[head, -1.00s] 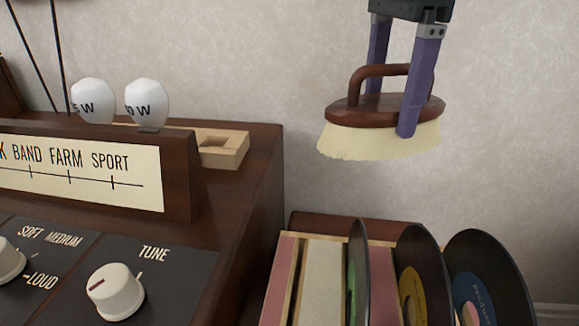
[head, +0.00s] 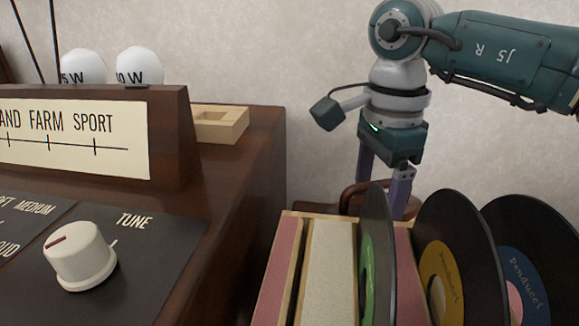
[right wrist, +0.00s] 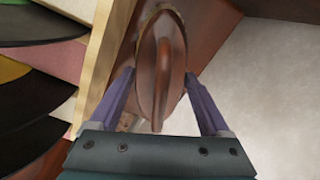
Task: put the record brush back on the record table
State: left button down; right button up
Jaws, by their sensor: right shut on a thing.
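The record brush has a dark reddish-brown wooden oval back and an arched handle. In the head view the brush handle (head: 349,201) shows partly behind the records, below my right gripper (head: 384,197). The red-brown wooden record table (right wrist: 212,20) shows beneath and beside the brush in the right wrist view. I cannot tell whether the bristles touch it. My left gripper is not in view.
A wooden record crate (head: 287,237) with sleeves and upright black records (head: 447,240) stands close in front of the brush. A brown radio cabinet (head: 238,190) fills the left. A small wooden tray (head: 217,124) sits on its back. A pale wall is behind.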

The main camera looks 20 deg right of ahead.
jog(key=shift+f, duration=0.2)
jog(key=o, duration=1.1)
jog(key=shift+r, duration=0.1)
jog(key=shift+o, duration=0.2)
jog(key=shift+r, duration=0.35)
notch_tip(320, 180, up, 11)
jog(key=p, duration=0.4)
jog(key=shift+p, duration=0.4)
jog(key=shift+r, duration=0.35)
